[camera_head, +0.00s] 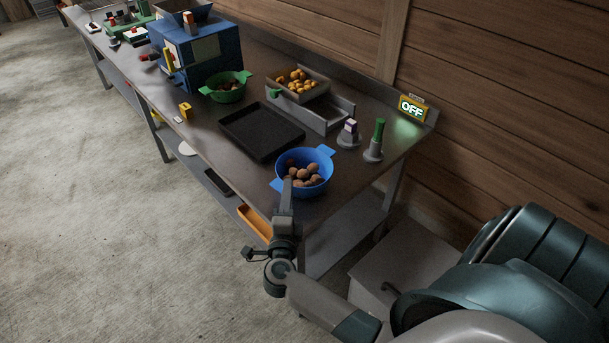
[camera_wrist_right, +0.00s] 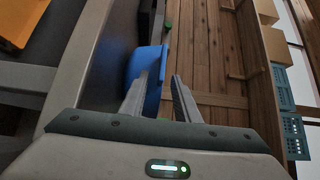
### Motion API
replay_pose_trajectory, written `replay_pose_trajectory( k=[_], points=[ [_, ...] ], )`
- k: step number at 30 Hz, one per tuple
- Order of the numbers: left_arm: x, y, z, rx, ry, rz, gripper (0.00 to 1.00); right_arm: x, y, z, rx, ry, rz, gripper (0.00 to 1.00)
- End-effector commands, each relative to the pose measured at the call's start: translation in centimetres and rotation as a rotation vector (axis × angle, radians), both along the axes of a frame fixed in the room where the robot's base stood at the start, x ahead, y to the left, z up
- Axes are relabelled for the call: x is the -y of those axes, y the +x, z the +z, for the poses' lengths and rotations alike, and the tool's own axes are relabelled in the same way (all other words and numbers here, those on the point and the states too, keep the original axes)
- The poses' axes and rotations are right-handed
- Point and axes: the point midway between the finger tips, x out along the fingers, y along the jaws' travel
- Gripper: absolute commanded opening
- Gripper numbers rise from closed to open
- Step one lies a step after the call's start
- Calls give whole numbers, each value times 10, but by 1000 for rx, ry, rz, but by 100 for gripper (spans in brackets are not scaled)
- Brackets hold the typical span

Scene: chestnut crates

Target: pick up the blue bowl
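The blue bowl (camera_head: 309,191) stands upright near the front edge of the metal workbench, with two side handles. It holds several brown chestnuts (camera_head: 304,173). My right gripper (camera_head: 287,183) is at the bowl's near-left side, its tip overlapping the rim there. In the right wrist view my right gripper (camera_wrist_right: 160,75) has its two fingers apart, with part of the blue bowl (camera_wrist_right: 146,64) behind and between them. I cannot tell whether a finger touches the bowl. My left gripper is not in view.
A black tray (camera_head: 262,153) lies behind the bowl. A green bowl (camera_head: 229,97), a blue machine (camera_head: 209,57) and a metal bin of orange-yellow pieces (camera_head: 318,87) stand farther back. A green-handled tool (camera_head: 378,131) stands right of the bowl. A lit OFF sign (camera_head: 412,108) is by the wall.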

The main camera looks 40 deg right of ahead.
Motion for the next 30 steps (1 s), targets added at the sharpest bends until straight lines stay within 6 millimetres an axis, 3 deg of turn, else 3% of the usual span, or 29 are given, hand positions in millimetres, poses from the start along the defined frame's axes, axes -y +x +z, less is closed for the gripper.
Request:
replay_pose_trajectory(
  k=[2, 6, 22, 30],
  points=[
    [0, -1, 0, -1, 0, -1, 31, 0, 0, 0, 0, 0, 0, 29],
    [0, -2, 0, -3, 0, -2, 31, 0, 0, 0, 0, 0, 0, 0],
    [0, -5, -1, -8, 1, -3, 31, 0, 0, 6, 1, 2, 0, 0],
    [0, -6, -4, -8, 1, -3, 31, 0, 0, 40, 8, 3, -1, 0]
  ],
)
